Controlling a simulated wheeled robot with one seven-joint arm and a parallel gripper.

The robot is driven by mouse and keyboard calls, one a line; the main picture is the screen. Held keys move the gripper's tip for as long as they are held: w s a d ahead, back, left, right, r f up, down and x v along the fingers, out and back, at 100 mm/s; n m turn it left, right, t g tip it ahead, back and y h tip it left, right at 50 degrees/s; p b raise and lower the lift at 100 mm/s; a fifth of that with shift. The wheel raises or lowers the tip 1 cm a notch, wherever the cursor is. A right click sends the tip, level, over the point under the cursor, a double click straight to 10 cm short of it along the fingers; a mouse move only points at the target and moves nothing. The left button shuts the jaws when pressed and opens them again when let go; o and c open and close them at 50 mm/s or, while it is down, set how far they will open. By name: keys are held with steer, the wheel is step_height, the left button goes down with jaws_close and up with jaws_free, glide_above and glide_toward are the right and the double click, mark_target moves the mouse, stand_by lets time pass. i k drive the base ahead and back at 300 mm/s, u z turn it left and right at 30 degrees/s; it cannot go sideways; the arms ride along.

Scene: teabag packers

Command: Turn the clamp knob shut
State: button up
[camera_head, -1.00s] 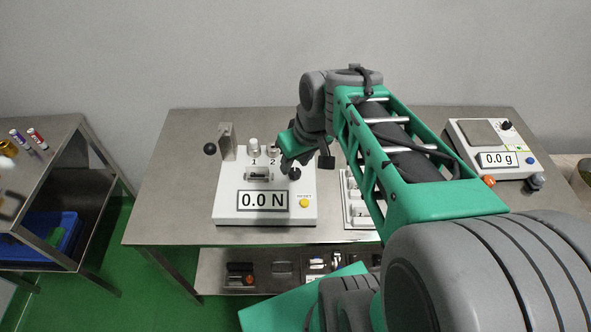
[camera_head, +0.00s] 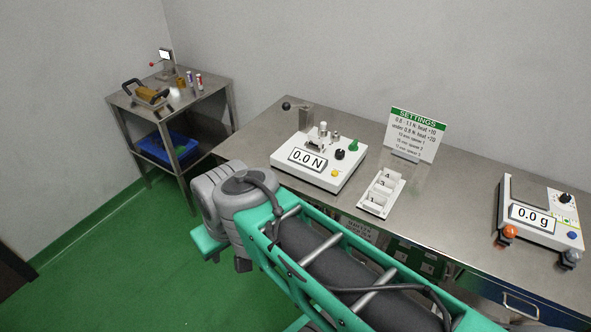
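The white force tester (camera_head: 309,176) reads 0.0 N and stands on the steel bench at the middle of the head view. On top are two pale upright knobs, one at the back (camera_head: 322,127) and one to its right (camera_head: 333,136), a black knob (camera_head: 340,154) and a green knob (camera_head: 353,146). No clamp label is readable, and I cannot tell how far any knob is turned. My gripper (camera_head: 222,252) is at the lower left, over the floor in front of the bench and apart from the tester. My wrist hides most of it, and its fingers are not clear.
A lever with a black ball (camera_head: 286,106) stands behind the tester. A white slotted tray (camera_head: 381,193) and a settings sign (camera_head: 415,135) are to its right. A scale (camera_head: 541,214) sits far right. A steel cart (camera_head: 190,100) stands far left, with green floor between.

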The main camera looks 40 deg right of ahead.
mark_target(340, 153)
steer(key=u, duration=0.45)
steer(key=i, duration=1.2)
steer(key=z, duration=1.45)
steer(key=i, duration=0.75)
steer(key=z, duration=0.85)
